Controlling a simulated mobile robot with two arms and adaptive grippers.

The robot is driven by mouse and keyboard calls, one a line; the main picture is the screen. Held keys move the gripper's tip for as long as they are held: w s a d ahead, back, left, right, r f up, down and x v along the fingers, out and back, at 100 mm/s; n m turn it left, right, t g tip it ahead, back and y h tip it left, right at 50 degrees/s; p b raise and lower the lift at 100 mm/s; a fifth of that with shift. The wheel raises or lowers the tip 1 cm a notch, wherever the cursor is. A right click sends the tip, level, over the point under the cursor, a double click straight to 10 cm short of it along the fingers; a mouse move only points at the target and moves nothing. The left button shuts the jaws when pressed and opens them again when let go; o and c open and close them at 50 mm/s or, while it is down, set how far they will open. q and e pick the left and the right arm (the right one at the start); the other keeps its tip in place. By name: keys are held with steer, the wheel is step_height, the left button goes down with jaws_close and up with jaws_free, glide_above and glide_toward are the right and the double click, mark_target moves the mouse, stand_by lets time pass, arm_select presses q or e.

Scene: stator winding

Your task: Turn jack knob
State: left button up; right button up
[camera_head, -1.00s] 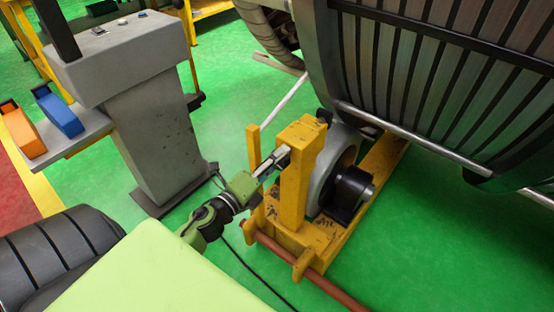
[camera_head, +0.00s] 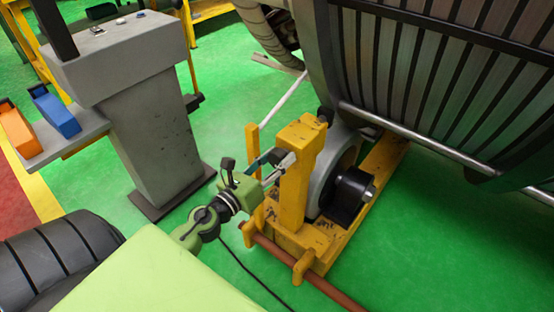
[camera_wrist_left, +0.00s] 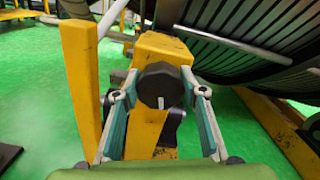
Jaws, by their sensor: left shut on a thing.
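The jack knob is a black, many-sided knob (camera_wrist_left: 161,86) on the near face of the yellow jack post (camera_wrist_left: 152,50). My left gripper (camera_wrist_left: 161,98) has one finger on each side of the knob and is shut on it. In the head view my left gripper (camera_head: 279,163) reaches the yellow post (camera_head: 297,165) from the left, and the knob itself is hidden there. My right gripper is not in view.
A large ribbed stator drum (camera_head: 440,80) stands at the back right, with a grey roller (camera_head: 330,170) beside the post. A yellow upright bar (camera_wrist_left: 82,85) stands close left of my gripper. A grey console (camera_head: 155,130) is further left. Green floor lies between.

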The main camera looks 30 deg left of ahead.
arm_select(q)
steer(key=m, duration=0.3)
steer(key=shift+d+f, duration=0.1)
steer(key=shift+m, duration=1.2)
steer(key=shift+d+m, duration=0.1)
steer(key=shift+m, duration=2.3)
steer(key=m+p, duration=0.1)
steer(key=m, duration=0.3)
steer(key=shift+m, duration=0.3)
steer(key=m+p, duration=0.2)
steer(key=m, duration=0.3)
steer(key=shift+f, duration=0.1)
steer(key=shift+d+f+m+p, duration=0.1)
steer(key=shift+m+p, duration=0.35)
steer(key=shift+m, duration=0.45)
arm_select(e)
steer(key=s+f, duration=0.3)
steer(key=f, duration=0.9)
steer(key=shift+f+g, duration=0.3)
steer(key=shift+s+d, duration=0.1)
